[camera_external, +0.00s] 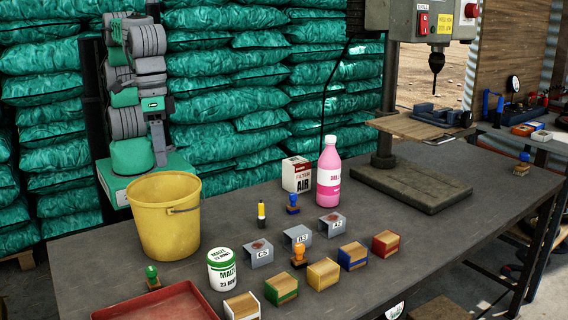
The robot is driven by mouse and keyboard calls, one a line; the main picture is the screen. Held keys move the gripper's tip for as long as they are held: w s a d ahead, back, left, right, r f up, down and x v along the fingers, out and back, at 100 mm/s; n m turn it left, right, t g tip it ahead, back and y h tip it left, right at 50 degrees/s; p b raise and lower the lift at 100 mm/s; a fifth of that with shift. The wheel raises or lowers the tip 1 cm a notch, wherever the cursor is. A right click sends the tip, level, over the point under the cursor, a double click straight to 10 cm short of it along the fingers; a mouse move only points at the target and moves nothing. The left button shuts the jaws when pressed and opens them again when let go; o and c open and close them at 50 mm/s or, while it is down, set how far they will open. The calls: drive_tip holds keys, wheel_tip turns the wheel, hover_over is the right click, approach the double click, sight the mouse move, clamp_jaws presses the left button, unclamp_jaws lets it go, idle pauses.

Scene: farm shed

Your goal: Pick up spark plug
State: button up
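I cannot make out a spark plug for certain. A small upright black and yellow item (261,214) stands mid-table, left of a blue-topped stamp; it is too small to identify. My grey and green arm is folded up at the left, behind the yellow bucket. What appears to be my gripper (158,146) hangs at the arm's right side, well away from the small items on the table. Its fingers are too small and dark to read.
The dark table (430,235) carries a yellow bucket (165,225), red tray (165,305), white-green can (222,270), pink bottle (329,175), filter box (296,175), labelled grey brackets (298,238), coloured blocks (323,274) and stamps (293,204). A drill press (410,188) stands behind.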

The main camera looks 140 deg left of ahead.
drive_tip(key=w+a+f+m+t+b, duration=0.1)
drive_tip(key=a+m, duration=0.1)
drive_tip(key=m, duration=0.2)
drive_tip(key=w+a+f+m+t+y+b, duration=0.1)
drive_tip(key=a+m+t, duration=0.1)
drive_tip(key=m, duration=0.2)
drive_tip(key=w+a+f+m+t+b, duration=0.1)
drive_tip(key=a+m, duration=0.1)
drive_tip(key=m, duration=0.2)
drive_tip(key=shift+w+a+f+t+y, duration=0.1)
drive_tip(key=shift+f+t+y, duration=0.05)
drive_tip(key=shift+t+y, duration=0.2)
drive_tip(key=s+a+r+m+t+y+b, duration=0.25)
drive_tip(key=s+a+m+t+y, duration=0.35)
drive_tip(key=m, duration=1)
drive_tip(key=s+a+r+m+t+y+b, duration=0.25)
drive_tip(key=a+m, duration=0.65)
drive_tip(key=m, duration=0.7)
approach(262, 217)
drive_tip(key=a+r, duration=0.1)
drive_tip(key=w+a+r, duration=0.1)
drive_tip(key=shift+r+t+h, duration=0.3)
drive_tip(key=p+x, duration=0.1)
drive_tip(key=x, duration=0.6)
drive_tip(key=shift+w+a+f, duration=0.1)
drive_tip(key=shift+w+a, duration=0.1)
drive_tip(key=shift+w, duration=0.1)
clamp_jaws()
